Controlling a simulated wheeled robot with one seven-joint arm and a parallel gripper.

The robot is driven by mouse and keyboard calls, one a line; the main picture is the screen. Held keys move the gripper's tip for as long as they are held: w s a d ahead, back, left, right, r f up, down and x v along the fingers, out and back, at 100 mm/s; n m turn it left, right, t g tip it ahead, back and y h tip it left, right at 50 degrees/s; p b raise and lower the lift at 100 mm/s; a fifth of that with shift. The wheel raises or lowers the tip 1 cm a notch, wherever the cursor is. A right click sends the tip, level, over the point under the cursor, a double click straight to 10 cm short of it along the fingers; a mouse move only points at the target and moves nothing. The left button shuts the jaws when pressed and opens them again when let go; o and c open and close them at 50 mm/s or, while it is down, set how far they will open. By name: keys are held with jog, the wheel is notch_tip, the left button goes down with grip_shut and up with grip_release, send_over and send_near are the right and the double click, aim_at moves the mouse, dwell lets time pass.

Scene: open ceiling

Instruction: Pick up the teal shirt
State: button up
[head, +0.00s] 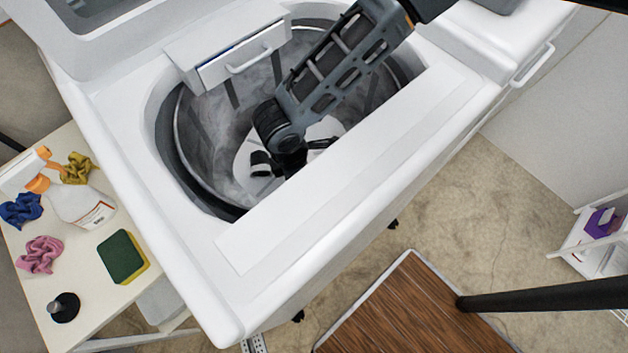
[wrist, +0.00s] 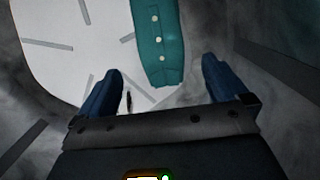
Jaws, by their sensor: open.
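The teal shirt (wrist: 160,45) shows in the wrist view at the top centre, a folded strip of cloth with a row of pale buttons. It lies over the white centre piece of the washer drum, and its upper part runs out of the frame. My gripper (wrist: 158,85) is open, with one blue finger to the left and one to the right of the shirt's near end. The shirt is not between closed fingers. In the head view my gripper (head: 290,160) is down inside the drum, and the shirt is hidden there.
The white top-loading washer (head: 255,235) has a grey drum (head: 200,145) whose walls and rim surround my arm. A drawer (head: 240,65) juts over the opening. A side table (head: 85,310) at left holds a spray bottle (head: 80,205), several cloths and a sponge (head: 122,257).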

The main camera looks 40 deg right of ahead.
jog(key=shift+s+d+f, duration=0.15)
jog(key=shift+s+f, duration=0.05)
jog(key=shift+f, duration=0.4)
jog(key=f, duration=0.4)
jog(key=d+f, duration=0.1)
jog(key=f, duration=0.1)
jog(key=shift+s+f+p, duration=0.15)
jog(key=shift+f+p, duration=0.15)
jog(key=c, duration=1.2)
